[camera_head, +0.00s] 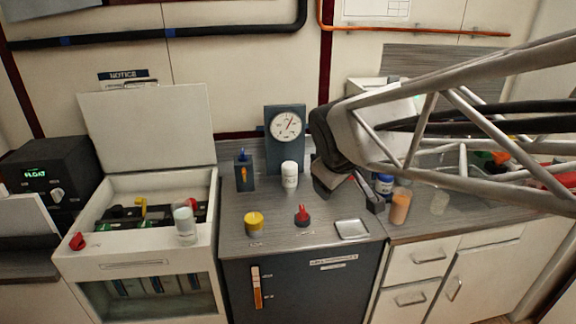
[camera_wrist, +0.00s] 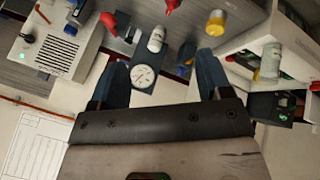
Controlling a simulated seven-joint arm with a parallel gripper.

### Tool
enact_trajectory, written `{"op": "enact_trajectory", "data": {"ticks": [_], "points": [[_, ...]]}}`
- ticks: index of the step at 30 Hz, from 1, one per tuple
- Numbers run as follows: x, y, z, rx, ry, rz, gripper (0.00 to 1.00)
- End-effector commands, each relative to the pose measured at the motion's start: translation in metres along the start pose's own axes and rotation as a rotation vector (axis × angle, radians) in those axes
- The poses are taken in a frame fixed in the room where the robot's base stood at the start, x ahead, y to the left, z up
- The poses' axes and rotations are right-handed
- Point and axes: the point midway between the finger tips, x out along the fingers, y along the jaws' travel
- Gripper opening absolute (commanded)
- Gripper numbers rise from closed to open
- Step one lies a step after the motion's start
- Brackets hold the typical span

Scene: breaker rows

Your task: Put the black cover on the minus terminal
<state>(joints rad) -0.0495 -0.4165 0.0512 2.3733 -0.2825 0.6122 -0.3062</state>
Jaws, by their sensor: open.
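The white battery box (camera_head: 140,258) stands open at the left with its lid raised. Dark battery tops (camera_head: 122,213) show inside, with a yellow piece (camera_head: 141,207) and a red piece among them. I cannot single out the minus terminal or a black cover at this size. A red cap-like piece (camera_head: 77,241) sits on the box's front left rim. My gripper (camera_head: 350,191) is above the counter, right of the gauge and well away from the box. In the wrist view my gripper (camera_wrist: 158,82) has its dark fingers wide apart with nothing held between them.
The counter holds a gauge (camera_head: 286,126), a white bottle (camera_head: 289,177), a yellow pot (camera_head: 254,221), a red-topped dark piece (camera_head: 302,217), a metal tray (camera_head: 352,229) and an orange bottle (camera_head: 400,206). A pale bottle (camera_head: 184,222) stands at the box's front right.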

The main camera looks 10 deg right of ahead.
Motion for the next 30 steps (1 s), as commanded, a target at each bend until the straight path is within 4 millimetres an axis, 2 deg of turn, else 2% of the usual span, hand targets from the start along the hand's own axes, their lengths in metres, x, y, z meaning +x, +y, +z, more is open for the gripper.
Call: {"op": "enact_trajectory", "data": {"ticks": [3, 9, 15, 21, 30], "points": [[-0.011, -0.019, 0.039, 0.139, -0.059, -0.047, 0.72], [-0.026, -0.054, 0.097, 0.363, -0.162, -0.128, 0.72], [-0.036, -0.081, 0.134, 0.517, -0.239, -0.186, 0.72], [-0.039, -0.092, 0.148, 0.572, -0.270, -0.209, 0.72], [-0.040, -0.093, 0.148, 0.574, -0.272, -0.210, 0.72]]}}
